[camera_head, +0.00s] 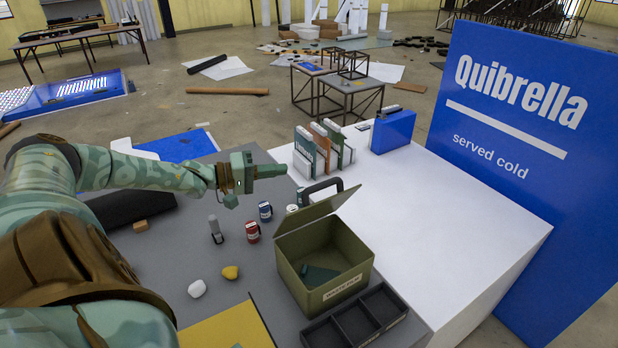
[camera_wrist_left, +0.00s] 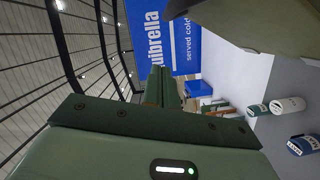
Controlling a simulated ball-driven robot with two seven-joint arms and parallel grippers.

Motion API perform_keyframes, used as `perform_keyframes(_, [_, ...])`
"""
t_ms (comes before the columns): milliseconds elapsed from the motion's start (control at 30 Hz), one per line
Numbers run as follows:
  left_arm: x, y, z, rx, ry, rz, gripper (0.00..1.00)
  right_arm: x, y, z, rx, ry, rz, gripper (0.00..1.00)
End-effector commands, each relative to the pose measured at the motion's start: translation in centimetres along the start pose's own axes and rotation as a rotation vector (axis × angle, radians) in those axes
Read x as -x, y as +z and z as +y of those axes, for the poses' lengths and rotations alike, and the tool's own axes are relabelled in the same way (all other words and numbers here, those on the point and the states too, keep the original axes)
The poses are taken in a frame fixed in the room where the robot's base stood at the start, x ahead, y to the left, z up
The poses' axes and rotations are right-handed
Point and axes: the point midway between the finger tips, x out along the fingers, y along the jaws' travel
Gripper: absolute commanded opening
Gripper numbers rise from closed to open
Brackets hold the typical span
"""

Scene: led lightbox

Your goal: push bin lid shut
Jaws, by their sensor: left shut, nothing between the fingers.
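The olive-green bin (camera_head: 355,283) stands on the grey surface beside the white block, with a label on its front wall. Its lid (camera_head: 316,212) is hinged at the back and stands open, tilted up. A dark green item (camera_head: 318,275) lies inside. My left gripper (camera_head: 284,171) is shut and empty, behind and left of the lid, apart from it in the picture. In the left wrist view the shut fingers (camera_wrist_left: 160,88) point ahead; an olive panel (camera_wrist_left: 245,25) at top right looks like the bin or its lid. My right gripper is not in view.
Red (camera_head: 252,232) and blue (camera_head: 265,211) cans and a grey cylinder (camera_head: 216,230) stand left of the bin. A black divided tray (camera_head: 357,322) sits in front of it. Upright card-like items (camera_head: 322,150) and a blue box (camera_head: 393,131) stand on the white block (camera_head: 450,220).

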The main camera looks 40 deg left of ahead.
Motion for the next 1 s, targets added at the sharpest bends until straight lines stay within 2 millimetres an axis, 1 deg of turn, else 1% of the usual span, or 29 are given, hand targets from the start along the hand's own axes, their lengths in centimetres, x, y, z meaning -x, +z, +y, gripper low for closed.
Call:
perform_keyframes(33, [-1.2,-0.1,0.3,0.001,0.008,0.003,0.0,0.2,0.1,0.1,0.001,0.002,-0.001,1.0])
perform_keyframes(100, [-2.8,-0.1,0.4,0.001,0.009,0.005,0.0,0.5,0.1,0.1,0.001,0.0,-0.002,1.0])
perform_keyframes(300, [-7.0,-0.1,0.4,0.003,0.008,0.003,0.0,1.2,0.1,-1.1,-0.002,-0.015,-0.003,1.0])
perform_keyframes(433, [-7.1,2.1,0.5,0.007,0.002,-0.001,0.0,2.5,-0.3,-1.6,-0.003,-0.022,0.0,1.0])
perform_keyframes(600, [-7.4,3.5,0.3,0.004,0.002,0.001,0.0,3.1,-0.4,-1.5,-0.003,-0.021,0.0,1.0])
perform_keyframes(733, [-7.5,3.9,0.2,0.004,0.003,0.001,0.0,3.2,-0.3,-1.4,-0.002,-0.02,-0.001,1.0])
perform_keyframes(1000, [-7.5,3.9,0.2,0.003,0.003,0.001,0.0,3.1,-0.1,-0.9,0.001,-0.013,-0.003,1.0])
